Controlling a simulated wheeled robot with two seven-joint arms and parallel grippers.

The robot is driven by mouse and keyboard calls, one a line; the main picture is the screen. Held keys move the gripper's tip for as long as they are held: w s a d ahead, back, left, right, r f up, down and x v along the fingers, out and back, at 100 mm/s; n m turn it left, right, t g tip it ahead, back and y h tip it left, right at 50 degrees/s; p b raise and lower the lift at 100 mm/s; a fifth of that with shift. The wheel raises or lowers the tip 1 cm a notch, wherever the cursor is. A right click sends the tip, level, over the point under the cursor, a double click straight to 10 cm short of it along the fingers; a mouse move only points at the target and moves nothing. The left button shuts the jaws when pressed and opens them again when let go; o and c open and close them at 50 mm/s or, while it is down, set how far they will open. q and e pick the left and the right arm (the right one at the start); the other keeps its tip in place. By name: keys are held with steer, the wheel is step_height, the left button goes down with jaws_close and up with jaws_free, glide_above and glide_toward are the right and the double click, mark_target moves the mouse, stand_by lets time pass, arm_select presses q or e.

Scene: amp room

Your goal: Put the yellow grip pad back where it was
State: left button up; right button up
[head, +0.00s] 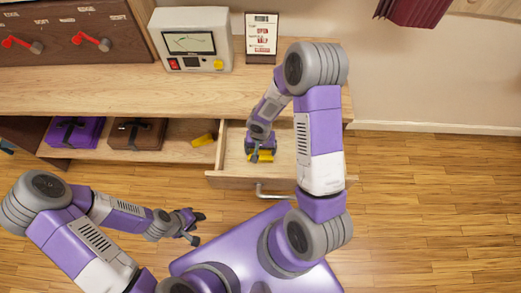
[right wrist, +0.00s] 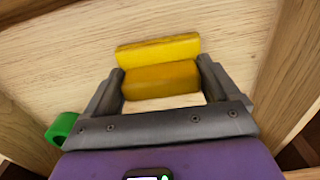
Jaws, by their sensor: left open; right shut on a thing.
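The yellow grip pad (head: 265,157) is inside the open wooden drawer (head: 230,170), at my right gripper (head: 260,154). In the right wrist view, my right gripper (right wrist: 160,88) is shut on the yellow grip pad (right wrist: 160,82), which lies between its fingers just above or on the pale drawer floor. A brighter yellow bar shows just beyond it; I cannot tell whether it is the same piece or a second one. My left gripper (head: 190,226) is open and empty, in front of the shelf and left of the drawer.
A yellow piece (head: 204,140) lies on the open shelf (head: 180,149) left of the drawer, beside a brown case (head: 137,134) and a purple case (head: 75,132). A meter box (head: 192,40) and a card (head: 261,35) stand on the worktop. Drawer walls surround my right gripper.

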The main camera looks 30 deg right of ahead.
steer(key=shift+r, duration=0.1)
steer(key=shift+f, duration=0.25)
steer(key=o, duration=0.9)
steer(key=shift+r, duration=0.1)
steer(key=shift+r, duration=0.15)
step_height(320, 180, up, 12)
steer(key=p, duration=0.4)
